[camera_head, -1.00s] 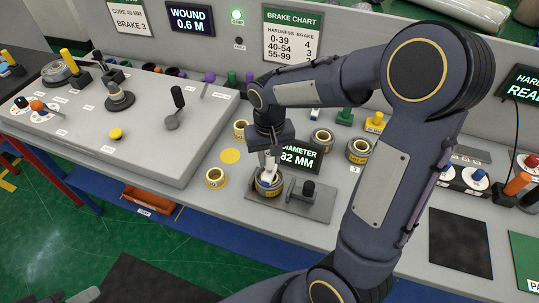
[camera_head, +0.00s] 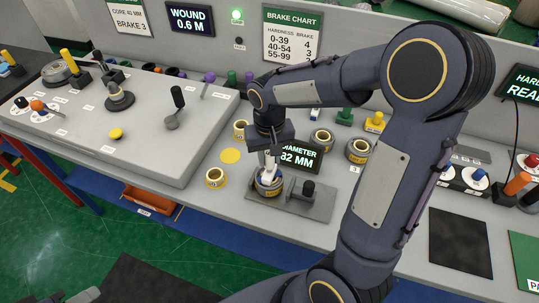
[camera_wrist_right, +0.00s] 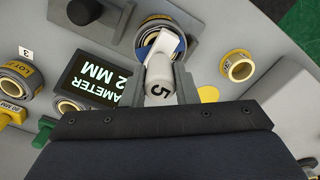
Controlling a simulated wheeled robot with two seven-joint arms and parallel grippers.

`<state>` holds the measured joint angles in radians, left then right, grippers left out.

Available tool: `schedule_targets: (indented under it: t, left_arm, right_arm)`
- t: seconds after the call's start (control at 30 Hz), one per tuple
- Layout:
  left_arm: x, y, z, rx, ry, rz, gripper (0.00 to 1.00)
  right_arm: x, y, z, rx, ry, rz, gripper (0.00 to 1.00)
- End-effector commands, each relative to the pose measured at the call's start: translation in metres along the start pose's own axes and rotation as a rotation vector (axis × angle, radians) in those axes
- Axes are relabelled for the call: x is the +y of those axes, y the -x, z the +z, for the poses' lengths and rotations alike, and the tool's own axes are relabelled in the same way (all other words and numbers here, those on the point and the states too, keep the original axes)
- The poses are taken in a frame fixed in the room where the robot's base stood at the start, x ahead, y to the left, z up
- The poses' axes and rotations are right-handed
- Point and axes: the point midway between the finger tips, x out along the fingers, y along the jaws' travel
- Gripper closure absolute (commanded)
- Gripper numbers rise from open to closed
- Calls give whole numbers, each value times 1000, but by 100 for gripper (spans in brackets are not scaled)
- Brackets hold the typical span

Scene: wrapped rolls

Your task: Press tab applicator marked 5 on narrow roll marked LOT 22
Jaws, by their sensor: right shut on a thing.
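My right gripper (camera_head: 269,152) points down and is shut on the white tab applicator (camera_wrist_right: 159,78), whose end shows a 5 in the right wrist view. The applicator's lower end is at a narrow grey roll with a yellow band (camera_head: 262,191), which sits on a grey fixture. This roll also shows in the right wrist view (camera_wrist_right: 144,39); blue shows on it beside the white applicator. The lettering on its band is too small to read. Whether the applicator touches the roll is hard to tell.
A black knob (camera_head: 308,188) stands on the fixture (camera_head: 318,207), right of the roll. The diameter display (camera_head: 302,158) is behind. The front counter strip is clear.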

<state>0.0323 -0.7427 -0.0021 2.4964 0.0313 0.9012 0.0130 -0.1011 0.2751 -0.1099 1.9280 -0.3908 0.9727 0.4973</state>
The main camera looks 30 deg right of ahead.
Motion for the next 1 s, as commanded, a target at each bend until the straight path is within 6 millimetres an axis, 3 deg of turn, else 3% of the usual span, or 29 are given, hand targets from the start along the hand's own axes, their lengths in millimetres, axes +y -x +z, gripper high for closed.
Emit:
schedule_targets:
  t: [0.17,1.0]
  left_arm:
    - [2,4,-2,0,0,0,64]
    - [23,50,-25,0,0,0,64]
  right_arm:
    - [0,3,2,-7,1,2,100]
    - [0,74,0,-2,1,1,100]
